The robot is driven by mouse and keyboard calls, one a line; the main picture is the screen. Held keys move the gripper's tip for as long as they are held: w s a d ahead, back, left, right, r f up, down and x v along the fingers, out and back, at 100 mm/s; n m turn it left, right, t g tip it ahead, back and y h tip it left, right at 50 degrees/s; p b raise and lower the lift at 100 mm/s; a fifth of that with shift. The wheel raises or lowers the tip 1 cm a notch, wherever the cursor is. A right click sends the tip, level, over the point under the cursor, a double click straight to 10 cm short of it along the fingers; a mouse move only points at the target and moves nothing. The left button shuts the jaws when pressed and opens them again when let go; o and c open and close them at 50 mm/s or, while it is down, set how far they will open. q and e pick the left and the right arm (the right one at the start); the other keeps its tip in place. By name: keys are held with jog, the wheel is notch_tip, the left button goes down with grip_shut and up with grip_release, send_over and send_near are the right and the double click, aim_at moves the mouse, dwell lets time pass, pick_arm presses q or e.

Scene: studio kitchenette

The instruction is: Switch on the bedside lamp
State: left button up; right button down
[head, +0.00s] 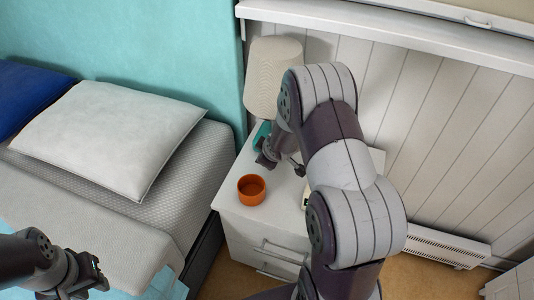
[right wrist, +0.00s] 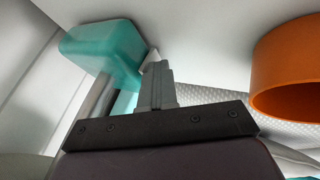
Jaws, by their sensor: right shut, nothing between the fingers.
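The bedside lamp has a cream ribbed shade (head: 272,78) and a teal base (head: 262,134), and stands at the back of the white nightstand (head: 232,208). The teal base (right wrist: 104,46) fills the upper left of the right wrist view. My right gripper (right wrist: 154,68) is shut and empty, its fingertips close beside the base; I cannot tell whether they touch it. A small pale tip shows at the fingers' end; I cannot make out a switch. In the head view my right arm hides part of the lamp. My left gripper (head: 92,282) is over the bed, away from the lamp.
An orange cup (head: 251,190) stands on the nightstand's front left, and also shows at the right of the right wrist view (right wrist: 285,75). The bed with a white pillow (head: 108,135) and a blue pillow (head: 32,92) is at left. A white radiator (head: 440,245) is at right.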

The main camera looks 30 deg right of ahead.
jog(key=p+v, duration=0.4)
jog(key=v, duration=0.8)
jog(key=shift+s+r+p, duration=0.2)
jog(key=shift+p, duration=0.2)
jog(key=a+f, duration=0.1)
jog(key=s+a+f, duration=0.1)
jog(key=shift+s+a+f, duration=0.25)
jog(key=shift+s+a, duration=0.05)
jog(key=shift+a, duration=0.1)
jog(key=shift+f, duration=0.1)
